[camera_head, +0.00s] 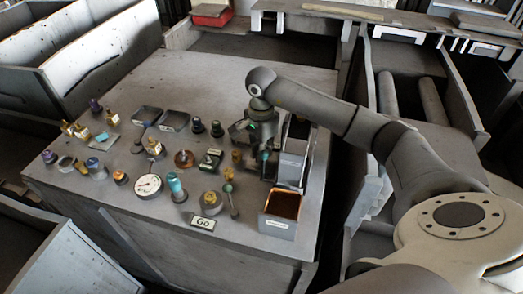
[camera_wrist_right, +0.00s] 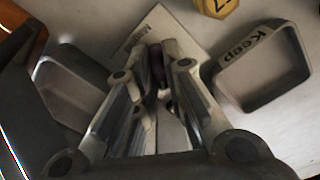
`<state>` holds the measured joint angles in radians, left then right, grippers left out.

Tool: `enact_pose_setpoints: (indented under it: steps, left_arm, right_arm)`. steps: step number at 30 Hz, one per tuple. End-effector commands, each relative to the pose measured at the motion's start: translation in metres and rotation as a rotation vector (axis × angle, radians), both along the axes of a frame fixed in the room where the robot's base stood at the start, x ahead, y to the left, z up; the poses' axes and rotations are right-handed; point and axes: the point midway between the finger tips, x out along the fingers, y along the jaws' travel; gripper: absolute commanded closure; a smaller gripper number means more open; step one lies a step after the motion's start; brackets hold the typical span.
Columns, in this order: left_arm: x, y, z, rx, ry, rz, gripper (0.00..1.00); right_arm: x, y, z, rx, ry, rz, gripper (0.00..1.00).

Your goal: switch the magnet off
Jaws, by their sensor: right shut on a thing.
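My right gripper (camera_head: 264,168) is low over the right part of the grey bench, close beside the bins. In the right wrist view its two fingers (camera_wrist_right: 160,62) are closed around a slim dark reddish piece (camera_wrist_right: 157,66), mostly hidden between them. A pale plate (camera_wrist_right: 168,30) with a small dark label lies beneath the fingertips; I cannot read the label surely. I cannot tell whether the held piece is the magnet's switch, or whether it is on or off. My left gripper is not in view.
A grey frame marked Keep (camera_wrist_right: 262,70) stands close right of the fingers, with a yellow piece (camera_wrist_right: 216,6) behind. An open bin (camera_head: 281,222) is at the bench's right edge. A Go sign (camera_head: 203,223), a dial gauge (camera_head: 148,186) and several small parts cover the bench front; its back is clear.

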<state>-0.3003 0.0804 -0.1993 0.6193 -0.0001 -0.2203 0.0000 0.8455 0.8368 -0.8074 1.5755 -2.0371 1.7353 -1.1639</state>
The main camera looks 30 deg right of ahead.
Motion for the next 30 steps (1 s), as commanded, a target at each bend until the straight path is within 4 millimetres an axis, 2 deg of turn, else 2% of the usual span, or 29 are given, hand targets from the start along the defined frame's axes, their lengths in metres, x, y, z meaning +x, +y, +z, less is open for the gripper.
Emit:
enact_pose_setpoints:
  steps: [9, 15, 26, 30]
  left_arm:
    - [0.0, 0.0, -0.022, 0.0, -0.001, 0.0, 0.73]
    - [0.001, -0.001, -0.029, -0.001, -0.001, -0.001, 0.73]
    - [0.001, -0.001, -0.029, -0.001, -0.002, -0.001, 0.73]
    - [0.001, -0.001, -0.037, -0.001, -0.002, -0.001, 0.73]
  right_arm:
    - [0.001, 0.0, -0.003, -0.002, -0.003, 0.245, 1.0]
    - [0.0, -0.001, -0.001, -0.001, -0.002, 0.382, 1.0]
    - [0.0, 0.0, 0.0, -0.001, 0.0, 0.41, 1.0]
    - [0.0, 0.0, -0.002, -0.001, -0.001, 0.488, 1.0]
